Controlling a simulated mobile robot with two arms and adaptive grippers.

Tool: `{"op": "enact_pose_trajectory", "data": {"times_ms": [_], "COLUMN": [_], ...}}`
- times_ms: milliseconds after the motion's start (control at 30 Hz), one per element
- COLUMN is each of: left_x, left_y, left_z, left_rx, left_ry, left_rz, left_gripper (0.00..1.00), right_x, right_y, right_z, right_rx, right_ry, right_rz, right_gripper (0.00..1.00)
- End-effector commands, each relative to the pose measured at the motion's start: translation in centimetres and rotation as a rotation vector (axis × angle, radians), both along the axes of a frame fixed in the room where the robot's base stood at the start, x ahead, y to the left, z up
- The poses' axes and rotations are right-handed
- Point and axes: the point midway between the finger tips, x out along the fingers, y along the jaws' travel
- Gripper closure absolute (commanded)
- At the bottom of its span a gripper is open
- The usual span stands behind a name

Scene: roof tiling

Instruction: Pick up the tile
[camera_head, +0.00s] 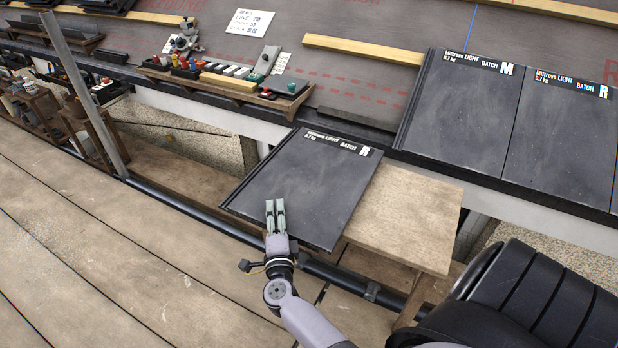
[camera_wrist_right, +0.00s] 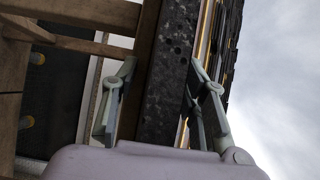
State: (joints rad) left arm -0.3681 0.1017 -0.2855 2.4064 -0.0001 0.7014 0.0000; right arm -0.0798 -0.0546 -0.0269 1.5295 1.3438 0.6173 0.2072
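The dark grey tile (camera_head: 315,185), with a white-on-black label reading BATCH R, lies on the wooden bench (camera_head: 405,215), its left and near parts overhanging it. My right gripper (camera_head: 275,205) is at the tile's near edge, pointing toward it. In the right wrist view the right gripper's fingers (camera_wrist_right: 160,95) are spread apart, with a dark speckled edge (camera_wrist_right: 168,80), likely the tile's, between them. A gap shows at the left finger. I cannot tell whether the right finger touches. My left gripper is not in view.
Two laid tiles, marked M (camera_head: 460,115) and R (camera_head: 565,135), are at the right on the roof. A tool tray (camera_head: 225,85) stands behind the bench. A metal pole (camera_head: 85,95) rises at the left. Plank decking (camera_head: 110,260) in front is clear.

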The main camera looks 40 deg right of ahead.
Motion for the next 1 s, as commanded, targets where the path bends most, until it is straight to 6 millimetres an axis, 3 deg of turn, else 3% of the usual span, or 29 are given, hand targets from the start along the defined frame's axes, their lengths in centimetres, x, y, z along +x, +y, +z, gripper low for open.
{"op": "enact_pose_trajectory", "data": {"times_ms": [567, 1000], "left_x": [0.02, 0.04], "left_y": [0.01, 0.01], "left_z": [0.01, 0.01], "left_rx": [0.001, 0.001], "left_ry": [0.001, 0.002], "left_rz": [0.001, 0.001], "left_gripper": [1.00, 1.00], "right_x": [-0.03, -0.04], "right_y": [0.02, 0.03], "right_z": [-0.03, -0.06], "right_rx": [0.000, 0.001], "right_ry": [0.000, 0.001], "right_rz": [0.000, 0.000], "right_gripper": [1.00, 1.00]}}
